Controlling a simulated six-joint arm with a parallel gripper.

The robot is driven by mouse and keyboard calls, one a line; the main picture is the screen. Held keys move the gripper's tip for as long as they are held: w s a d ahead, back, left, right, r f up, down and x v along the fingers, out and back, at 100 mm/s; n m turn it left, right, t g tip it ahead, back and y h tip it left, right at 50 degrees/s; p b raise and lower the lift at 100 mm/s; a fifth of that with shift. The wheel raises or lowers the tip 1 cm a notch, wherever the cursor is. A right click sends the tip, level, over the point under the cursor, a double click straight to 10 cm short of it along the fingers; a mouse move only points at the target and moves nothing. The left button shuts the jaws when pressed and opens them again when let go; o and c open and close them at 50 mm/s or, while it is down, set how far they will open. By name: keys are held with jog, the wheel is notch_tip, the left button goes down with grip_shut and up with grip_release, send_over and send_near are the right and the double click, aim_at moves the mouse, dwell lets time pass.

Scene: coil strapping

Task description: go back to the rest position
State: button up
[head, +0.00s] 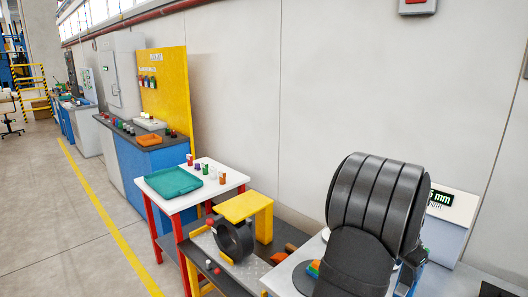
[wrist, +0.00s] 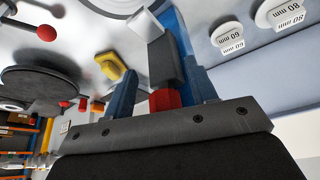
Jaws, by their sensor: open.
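My gripper (wrist: 162,72) shows in the wrist view as two blue fingers standing apart on a dark grey bolted bar. The fingers are open. A dark grey block and a red piece (wrist: 165,98) appear between them in the picture; I cannot tell how far off they are or whether they touch the fingers. In the head view, a black coil (head: 235,241) stands upright on the low bench beside a yellow stand (head: 244,207). The gripper cannot be made out in the head view, where a large dark ribbed shape covers the right side.
In the wrist view, a dark round disc (wrist: 45,88), a yellow part (wrist: 117,66) and a red knob (wrist: 46,33) lie off to the left. White round parts marked 60 mm and 80 mm (wrist: 285,12) are at the right. A green tray (head: 173,182) sits on the white table (head: 205,189).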

jog(key=v, duration=1.5)
jog(key=w+r+n+t+h, duration=0.1)
jog(key=w+r+n+h, duration=0.4)
jog(key=w+n, duration=0.3)
jog(key=shift+d+n+h, duration=0.5)
jog(key=shift+n+h, duration=0.3)
jog(key=shift+n, duration=1.3)
jog(key=shift+f, duration=0.1)
jog(key=s+f+m+g+y, duration=0.1)
jog(key=s+f+m+y, duration=0.3)
jog(key=m, duration=0.7)
jog(key=s+y, duration=0.2)
jog(key=s, duration=0.1)
jog(key=shift+s+a+f+m, duration=0.35)
jog(key=shift+m, duration=0.05)
